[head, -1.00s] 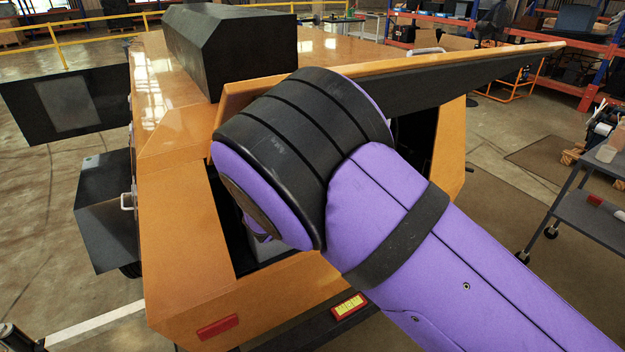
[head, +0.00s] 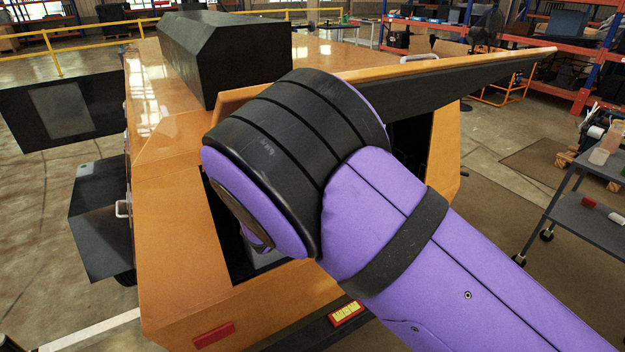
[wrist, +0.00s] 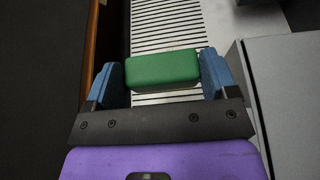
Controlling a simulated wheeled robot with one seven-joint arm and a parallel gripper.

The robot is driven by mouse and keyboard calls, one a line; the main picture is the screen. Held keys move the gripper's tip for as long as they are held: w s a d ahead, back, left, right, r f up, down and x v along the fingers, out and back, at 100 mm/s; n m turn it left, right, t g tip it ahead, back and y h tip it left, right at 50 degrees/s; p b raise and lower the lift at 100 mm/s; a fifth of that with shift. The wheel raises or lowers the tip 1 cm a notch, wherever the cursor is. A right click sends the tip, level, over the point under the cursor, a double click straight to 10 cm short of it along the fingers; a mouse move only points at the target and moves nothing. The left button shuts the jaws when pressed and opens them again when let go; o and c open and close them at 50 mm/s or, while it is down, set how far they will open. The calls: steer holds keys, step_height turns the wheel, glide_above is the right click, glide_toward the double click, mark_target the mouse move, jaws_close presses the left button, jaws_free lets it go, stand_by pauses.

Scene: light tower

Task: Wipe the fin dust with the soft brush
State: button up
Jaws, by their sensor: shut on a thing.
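My gripper (wrist: 162,72) shows in the wrist view with its two blue fingers on either side of the soft brush, shut on it. No fin dust stands out clearly. In the head view, my arm hides the gripper, brush and fins at the opening of the orange light tower body (head: 185,230).
A brown-orange wall (wrist: 103,35) runs left of the fins, and a grey box (wrist: 290,95) stands close on the right. In the head view, a raised panel (head: 450,80) overhangs the opening. A grey cart (head: 590,215) stands at the right.

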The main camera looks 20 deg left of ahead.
steer(key=shift+w+a+f, duration=0.2)
steer(key=shift+w+a, duration=0.4)
steer(key=shift+a, duration=0.1)
steer(key=shift+w+a+f, duration=0.2)
steer(key=shift+w+a, duration=0.4)
steer(key=shift+a, duration=0.15)
steer(key=shift+w+a+f, duration=0.2)
steer(key=shift+w+a, duration=0.4)
steer(key=shift+a, duration=0.1)
steer(key=shift+w+a, duration=0.15)
steer(key=shift+a, duration=0.05)
steer(key=shift+w+a, duration=0.7)
steer(key=shift+a, duration=0.1)
steer(key=shift+d, duration=0.1)
steer(key=shift+w+d, duration=1.1)
steer(key=shift+w, duration=0.1)
steer(key=w+d, duration=0.6)
steer(key=w, duration=0.2)
steer(key=shift+d, duration=0.25)
steer(key=shift+s, duration=0.1)
